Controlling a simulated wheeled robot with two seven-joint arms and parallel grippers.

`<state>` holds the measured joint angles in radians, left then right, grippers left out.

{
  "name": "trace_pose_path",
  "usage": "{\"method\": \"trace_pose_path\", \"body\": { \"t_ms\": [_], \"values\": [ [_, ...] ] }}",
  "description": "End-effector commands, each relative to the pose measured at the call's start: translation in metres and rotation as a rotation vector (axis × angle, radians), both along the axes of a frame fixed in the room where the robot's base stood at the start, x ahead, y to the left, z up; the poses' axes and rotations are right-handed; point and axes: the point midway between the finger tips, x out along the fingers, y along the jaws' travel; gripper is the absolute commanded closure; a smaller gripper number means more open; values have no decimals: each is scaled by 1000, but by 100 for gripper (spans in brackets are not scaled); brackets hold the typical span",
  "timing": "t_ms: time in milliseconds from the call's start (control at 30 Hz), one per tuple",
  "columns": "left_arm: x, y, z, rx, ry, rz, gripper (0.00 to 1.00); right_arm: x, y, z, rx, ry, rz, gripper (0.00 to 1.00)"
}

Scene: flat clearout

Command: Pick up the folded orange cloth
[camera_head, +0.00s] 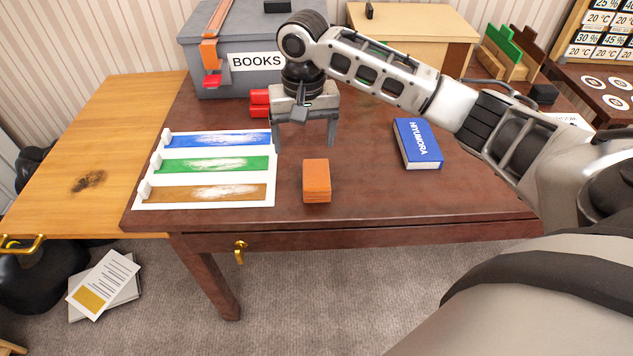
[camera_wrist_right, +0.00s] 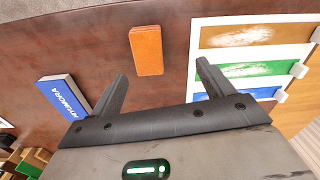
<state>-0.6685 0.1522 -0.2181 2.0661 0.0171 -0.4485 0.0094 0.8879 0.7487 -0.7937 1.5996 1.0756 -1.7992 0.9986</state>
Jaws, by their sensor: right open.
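The folded orange cloth (camera_head: 316,181) lies on the dark wooden table near its front edge, to the right of the white tray with coloured strips. My right gripper (camera_head: 304,140) is open and empty, above the table and behind the cloth. In the right wrist view the cloth (camera_wrist_right: 146,50) shows beyond the two spread fingertips (camera_wrist_right: 162,70), roughly in line with the gap between them, and nothing hides it. My left gripper is not in view.
The white tray (camera_head: 150,205) with blue, green and brown strips lies left of the cloth. A blue book (camera_head: 418,144) lies to the right. Red items (camera_head: 259,104) and a grey BOOKS box (camera_head: 215,60) stand behind. Bare tabletop surrounds the cloth.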

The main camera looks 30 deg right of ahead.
Motion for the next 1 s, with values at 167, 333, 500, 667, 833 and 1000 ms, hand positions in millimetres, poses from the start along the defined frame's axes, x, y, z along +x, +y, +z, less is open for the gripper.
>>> {"method": "trace_pose_path", "body": {
  "t_ms": [167,333,500,667,833,1000],
  "values": [
    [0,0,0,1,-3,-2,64,8,-27,30,-11,25,-133,20],
    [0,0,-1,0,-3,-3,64,8,-30,10,-10,32,-149,20],
    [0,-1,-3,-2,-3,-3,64,8,-29,-28,-9,32,-148,20],
    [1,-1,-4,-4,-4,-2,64,8,-29,-57,-9,28,-146,20],
    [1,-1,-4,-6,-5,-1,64,8,-28,-72,-9,26,-144,20],
    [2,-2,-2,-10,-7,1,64,5,-29,-86,-9,28,-145,20]
  ]
}}
